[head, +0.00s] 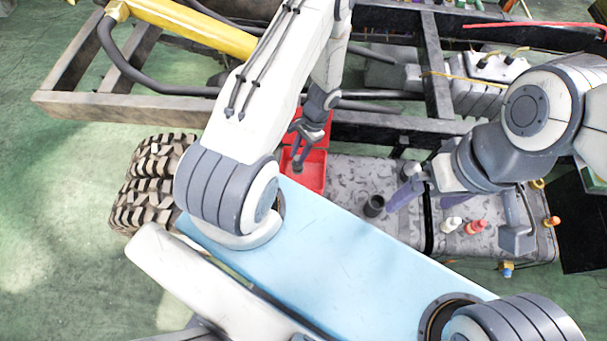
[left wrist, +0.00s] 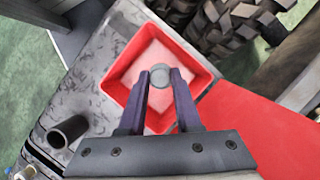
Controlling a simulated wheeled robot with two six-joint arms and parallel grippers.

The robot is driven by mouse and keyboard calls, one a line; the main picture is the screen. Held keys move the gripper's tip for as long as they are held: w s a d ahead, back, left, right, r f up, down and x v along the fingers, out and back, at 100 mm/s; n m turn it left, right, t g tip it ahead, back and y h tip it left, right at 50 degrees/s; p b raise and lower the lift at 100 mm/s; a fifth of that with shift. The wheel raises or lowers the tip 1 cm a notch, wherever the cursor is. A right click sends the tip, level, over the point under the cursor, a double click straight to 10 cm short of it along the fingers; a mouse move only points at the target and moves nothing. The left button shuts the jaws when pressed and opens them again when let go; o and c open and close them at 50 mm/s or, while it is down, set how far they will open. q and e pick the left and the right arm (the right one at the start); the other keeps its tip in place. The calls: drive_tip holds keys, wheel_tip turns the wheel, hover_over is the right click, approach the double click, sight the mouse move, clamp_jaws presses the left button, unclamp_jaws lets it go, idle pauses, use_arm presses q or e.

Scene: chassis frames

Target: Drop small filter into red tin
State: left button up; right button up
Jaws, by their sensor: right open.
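The red tin (head: 317,171) is an open square tray on the grey patterned case top, partly hidden by my left arm in the head view. It also shows in the left wrist view (left wrist: 119,83), with a pale inner floor. My left gripper (left wrist: 160,80) is over the tin, its two purple fingers on either side of a small round grey piece, the small filter (left wrist: 160,75). The fingertips look closed on it. In the head view my left gripper (head: 299,163) points down at the tin. My right gripper (head: 422,198) is open above the case.
A dark open cylinder (head: 374,205) stands on the case right of the tin. White and red bottles (head: 477,227) stand further right. A black chassis frame (head: 385,127) crosses behind, with a knobby tyre (head: 150,185) at left. A red surface (left wrist: 265,130) lies beside the tin.

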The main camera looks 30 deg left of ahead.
use_arm(q)
drive_tip(key=o, duration=0.4)
drive_tip(key=shift+c, duration=0.2)
drive_tip(key=shift+r, duration=0.1)
drive_tip(key=b+v, duration=0.2)
drive_tip(key=v, duration=0.8)
drive_tip(key=shift+w+d+r, duration=0.1)
drive_tip(key=shift+r, duration=0.05)
